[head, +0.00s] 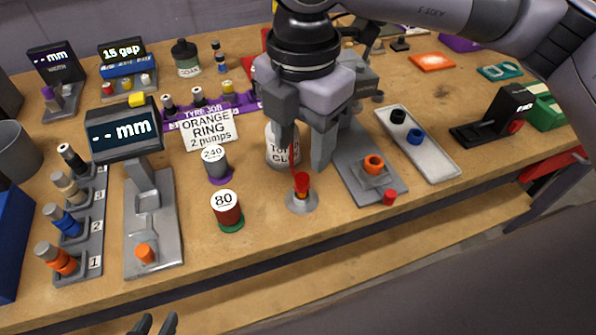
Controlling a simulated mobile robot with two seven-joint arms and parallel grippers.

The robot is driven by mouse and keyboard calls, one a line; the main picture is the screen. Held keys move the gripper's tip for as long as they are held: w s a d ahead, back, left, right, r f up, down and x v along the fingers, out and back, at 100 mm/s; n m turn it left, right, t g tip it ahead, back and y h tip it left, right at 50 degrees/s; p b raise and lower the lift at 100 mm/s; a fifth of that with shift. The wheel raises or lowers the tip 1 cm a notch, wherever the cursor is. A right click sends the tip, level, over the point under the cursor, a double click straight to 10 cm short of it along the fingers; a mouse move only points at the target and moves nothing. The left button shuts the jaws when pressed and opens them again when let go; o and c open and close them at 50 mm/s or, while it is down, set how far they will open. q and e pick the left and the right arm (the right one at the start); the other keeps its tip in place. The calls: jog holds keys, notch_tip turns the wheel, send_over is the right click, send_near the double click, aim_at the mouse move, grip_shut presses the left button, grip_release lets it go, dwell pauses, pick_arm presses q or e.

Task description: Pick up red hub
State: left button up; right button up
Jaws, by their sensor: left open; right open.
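A small red cylinder (390,197), which looks like the red hub, stands at the front edge of a grey fixture plate (352,165). Another red piece (301,183) stands upright on a round grey base (302,203); I cannot tell whether it is a hub. My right gripper (303,164) is open and points down, just above and behind this red piece and to the left of the red cylinder. It holds nothing that I can see. My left gripper (153,325) is open at the bottom edge; only its dark fingertips show.
An orange ring (374,164) sits on the fixture plate. A grey tray (437,165) holds black and blue hubs to its right. Cans marked 80 (227,211) and 240 (215,164) and a display stand (165,225) are to the left.

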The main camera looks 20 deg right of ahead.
aim_at(302, 177)
jog(key=f, duration=0.5)
jog(key=shift+s+a+f, duration=0.1)
jog(key=shift+s+f, duration=0.2)
grip_shut()
jog(key=shift+r, duration=0.1)
